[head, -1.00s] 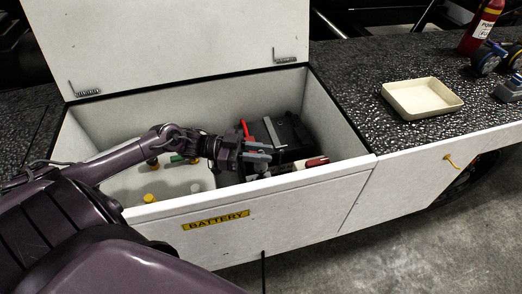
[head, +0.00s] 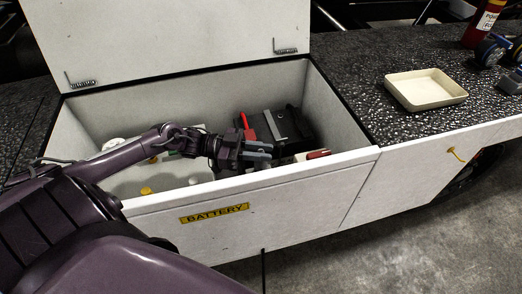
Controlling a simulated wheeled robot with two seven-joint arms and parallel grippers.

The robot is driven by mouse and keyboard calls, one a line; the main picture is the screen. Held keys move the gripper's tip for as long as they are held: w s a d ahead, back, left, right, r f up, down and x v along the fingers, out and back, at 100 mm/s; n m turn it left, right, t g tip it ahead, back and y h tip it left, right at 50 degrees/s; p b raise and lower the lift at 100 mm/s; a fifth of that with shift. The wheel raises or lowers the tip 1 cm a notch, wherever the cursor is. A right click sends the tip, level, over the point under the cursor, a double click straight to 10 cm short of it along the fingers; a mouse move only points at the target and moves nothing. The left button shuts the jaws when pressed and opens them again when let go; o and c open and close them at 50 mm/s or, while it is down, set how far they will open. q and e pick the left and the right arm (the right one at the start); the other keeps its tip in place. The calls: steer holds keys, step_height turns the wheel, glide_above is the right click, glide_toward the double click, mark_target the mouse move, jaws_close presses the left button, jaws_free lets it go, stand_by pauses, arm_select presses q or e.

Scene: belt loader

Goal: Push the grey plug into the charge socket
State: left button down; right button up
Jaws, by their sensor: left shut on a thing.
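My left gripper (head: 260,152) reaches into the open battery compartment (head: 343,118), just behind its front wall. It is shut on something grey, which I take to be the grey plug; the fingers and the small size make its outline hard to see. Right behind the gripper stand a dark unit with a grey face (head: 282,126) and a red upright part (head: 249,132). I cannot make out the charge socket clearly. My right gripper is not in view.
The white lid (head: 180,40) stands open. A yellow-capped battery (head: 120,188) fills the left of the compartment. A red and white item (head: 318,154) lies near the front wall. A cream tray (head: 427,102) and a red extinguisher (head: 486,22) are on the right deck.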

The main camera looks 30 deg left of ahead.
arm_select(q)
steer(key=shift+f+b, duration=1)
steer(key=shift+f, duration=0.4)
steer(key=c, duration=1.2)
jaws_free()
steer(key=shift+v, duration=3.9)
